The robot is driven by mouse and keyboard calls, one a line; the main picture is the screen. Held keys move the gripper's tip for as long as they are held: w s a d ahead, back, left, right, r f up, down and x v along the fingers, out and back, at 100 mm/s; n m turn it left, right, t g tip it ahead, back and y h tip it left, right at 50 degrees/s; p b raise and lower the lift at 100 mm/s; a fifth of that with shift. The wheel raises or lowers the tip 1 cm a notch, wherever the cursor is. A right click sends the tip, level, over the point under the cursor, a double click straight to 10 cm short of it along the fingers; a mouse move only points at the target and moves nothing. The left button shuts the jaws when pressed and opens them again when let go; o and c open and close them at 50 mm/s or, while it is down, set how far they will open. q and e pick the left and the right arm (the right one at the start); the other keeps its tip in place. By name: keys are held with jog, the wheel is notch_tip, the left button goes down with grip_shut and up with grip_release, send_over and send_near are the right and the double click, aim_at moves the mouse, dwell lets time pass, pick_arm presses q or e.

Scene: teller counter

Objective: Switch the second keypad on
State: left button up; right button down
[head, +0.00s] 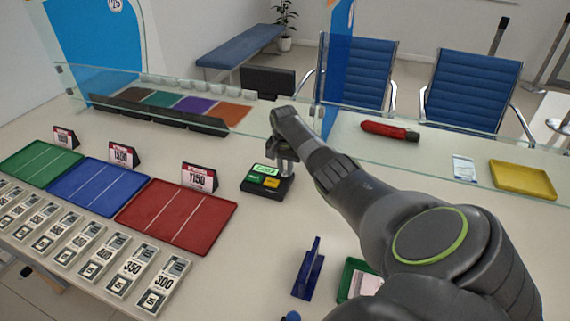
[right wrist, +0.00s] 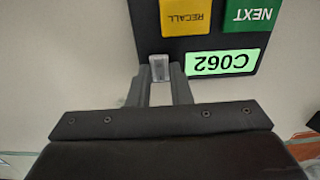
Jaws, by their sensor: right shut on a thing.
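My right gripper (head: 284,160) is at the keypad's back right corner. In the right wrist view its two fingers (right wrist: 160,80) are shut on a small grey switch (right wrist: 159,66) at the keypad's edge, beside the display. No other keypad is visible. My left gripper is out of view.
A glass screen (head: 240,118) stands behind the keypad. Counter around the keypad's front is clear.

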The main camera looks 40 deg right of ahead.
aim_at(284, 175)
jog(key=c, duration=1.3)
grip_release()
jog(key=shift+r, duration=0.15)
jog(key=r, duration=1.1)
jog(key=a+r, duration=0.1)
jog(key=r, duration=0.5)
jog(key=shift+s, duration=0.2)
